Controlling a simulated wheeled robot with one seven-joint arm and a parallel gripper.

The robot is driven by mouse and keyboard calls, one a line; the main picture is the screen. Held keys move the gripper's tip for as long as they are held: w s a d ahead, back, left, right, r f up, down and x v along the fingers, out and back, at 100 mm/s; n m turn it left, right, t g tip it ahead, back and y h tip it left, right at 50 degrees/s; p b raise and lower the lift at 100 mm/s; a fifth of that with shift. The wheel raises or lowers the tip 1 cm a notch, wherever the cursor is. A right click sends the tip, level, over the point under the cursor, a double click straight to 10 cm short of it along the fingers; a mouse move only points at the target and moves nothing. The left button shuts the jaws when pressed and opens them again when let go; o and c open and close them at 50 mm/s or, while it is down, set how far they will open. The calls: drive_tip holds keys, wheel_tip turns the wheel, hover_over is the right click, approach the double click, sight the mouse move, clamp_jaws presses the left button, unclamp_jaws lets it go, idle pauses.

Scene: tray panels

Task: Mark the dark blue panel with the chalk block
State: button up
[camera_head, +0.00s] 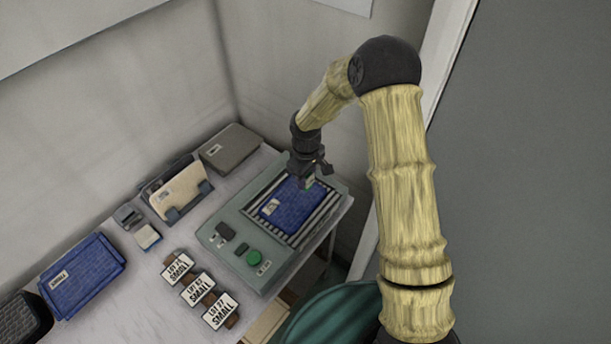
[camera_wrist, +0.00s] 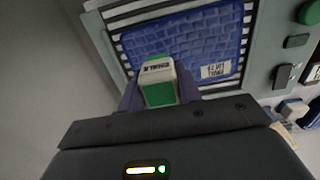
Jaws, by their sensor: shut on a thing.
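My gripper (camera_head: 309,181) is over the far right part of the dark blue panel (camera_head: 287,208). It is shut on the chalk block (camera_wrist: 158,82), a small white and green block with dark print on its white face. In the wrist view, the block shows between the fingers, in front of the panel's blue surface (camera_wrist: 190,45). I cannot tell whether the block touches the panel. The panel has a brick-like texture and a pale label near one corner. It lies flat on a striped bed in a grey-green machine. No chalk mark is clear on it.
The machine's frame (camera_head: 238,222) has a green button (camera_head: 254,258) and dark switches. Another blue panel (camera_head: 85,274) lies at the left. A grey case (camera_head: 229,149) sits behind.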

drive_tip(key=shift+f+b, duration=1.15)
drive_tip(key=shift+f, duration=0.75)
drive_tip(key=shift+f+b, duration=0.3)
drive_tip(key=shift+f, duration=0.25)
idle(0.6)
drive_tip(key=shift+d, duration=0.1)
drive_tip(key=shift+w+r+p, duration=0.1)
drive_tip(key=shift+r+p, duration=1.3)
drive_tip(key=shift+r, duration=0.4)
drive_tip(key=shift+r+p, duration=0.35)
drive_tip(key=shift+r, duration=0.25)
drive_tip(key=shift+r+p, duration=0.6)
drive_tip(key=shift+r, duration=0.15)
drive_tip(key=shift+r+p, duration=0.3)
drive_tip(key=shift+r, duration=0.15)
